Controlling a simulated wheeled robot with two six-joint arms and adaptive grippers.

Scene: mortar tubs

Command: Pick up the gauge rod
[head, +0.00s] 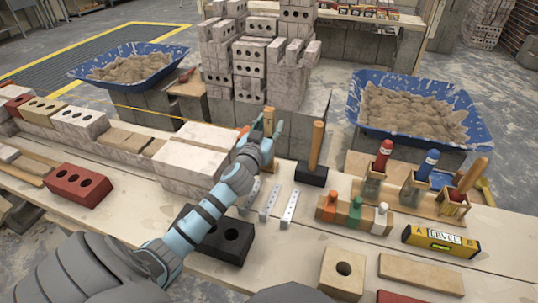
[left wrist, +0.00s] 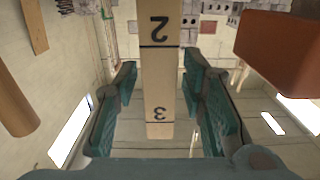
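The gauge rod (left wrist: 161,70) is a pale wooden bar with black lines and the numbers 2 and 3, seen in the left wrist view. In the head view its upper part (head: 269,118) shows at the left gripper, in front of the stacked bricks. My left gripper (head: 266,135) reaches over the bench to it. In the left wrist view the teal fingers (left wrist: 160,100) stand on both sides of the rod, with a gap visible at the left finger. The gripper looks open around the rod. My right gripper is not in view.
A mallet (head: 316,147) with an upright wooden handle stands close right of the left gripper. An orange-brown block (left wrist: 285,45) is near the right finger in the wrist view. White bricks (head: 187,165) lie left, metal strips (head: 289,207) in front, mortar tubs (head: 412,110) behind.

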